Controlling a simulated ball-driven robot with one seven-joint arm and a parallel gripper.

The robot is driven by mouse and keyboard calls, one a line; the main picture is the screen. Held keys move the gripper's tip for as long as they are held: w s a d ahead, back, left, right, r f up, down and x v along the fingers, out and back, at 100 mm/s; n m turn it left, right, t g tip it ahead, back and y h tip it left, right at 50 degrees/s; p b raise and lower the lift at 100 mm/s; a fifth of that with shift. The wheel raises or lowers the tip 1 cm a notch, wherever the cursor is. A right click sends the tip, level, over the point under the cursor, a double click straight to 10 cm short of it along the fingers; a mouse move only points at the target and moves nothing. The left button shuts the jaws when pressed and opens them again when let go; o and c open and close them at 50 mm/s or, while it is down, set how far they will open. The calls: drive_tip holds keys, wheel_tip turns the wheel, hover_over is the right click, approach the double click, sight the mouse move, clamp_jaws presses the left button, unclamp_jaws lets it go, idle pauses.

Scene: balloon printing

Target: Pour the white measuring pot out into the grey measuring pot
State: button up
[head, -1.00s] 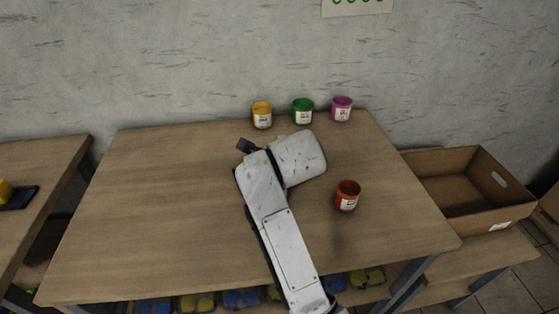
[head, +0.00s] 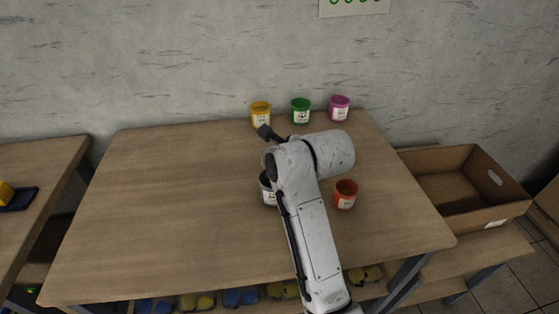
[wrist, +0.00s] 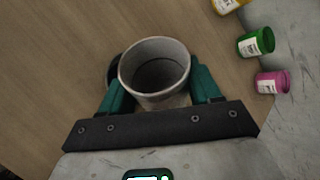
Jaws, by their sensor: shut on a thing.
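My gripper (wrist: 158,88) is shut on the white measuring pot (wrist: 155,98), with one green finger on each side of it. The pot's round mouth faces the wrist camera; its inside looks grey and I cannot tell what it holds. A dark pot, which I take for the grey measuring pot (wrist: 112,72), shows partly behind the white pot's left side. In the head view the dark pot with a white label (head: 268,190) stands on the table, partly covered by my arm. My gripper and the white pot are hidden behind my arm there.
An orange pot (head: 345,194) stands right of my arm. Yellow (head: 261,114), green (head: 301,111) and magenta (head: 339,109) pots line the table's back edge. The table's left half (head: 160,200) is clear. An open cardboard box (head: 470,214) is at the right.

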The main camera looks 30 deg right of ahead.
drive_tip(key=shift+m+y, duration=0.4)
drive_tip(key=shift+y, duration=0.6)
drive_tip(key=shift+p, duration=0.3)
drive_tip(key=shift+a+f+m+t+y+p, duration=0.2)
drive_tip(key=shift+m+t+y, duration=0.15)
drive_tip(key=shift+m+y, duration=0.2)
drive_tip(key=shift+a+f+m+t+y+p, duration=0.1)
drive_tip(key=shift+a+m+t+y, duration=0.1)
drive_tip(key=shift+m+t+y, duration=0.35)
drive_tip(key=shift+a+r+y+p, duration=0.1)
drive_tip(key=shift+r+y+p, duration=0.45)
drive_tip(key=shift+y, duration=0.05)
drive_tip(key=shift+w+a+r+m+y, duration=0.1)
drive_tip(key=shift+a+r+m+y, duration=0.15)
drive_tip(key=shift+m, duration=0.25)
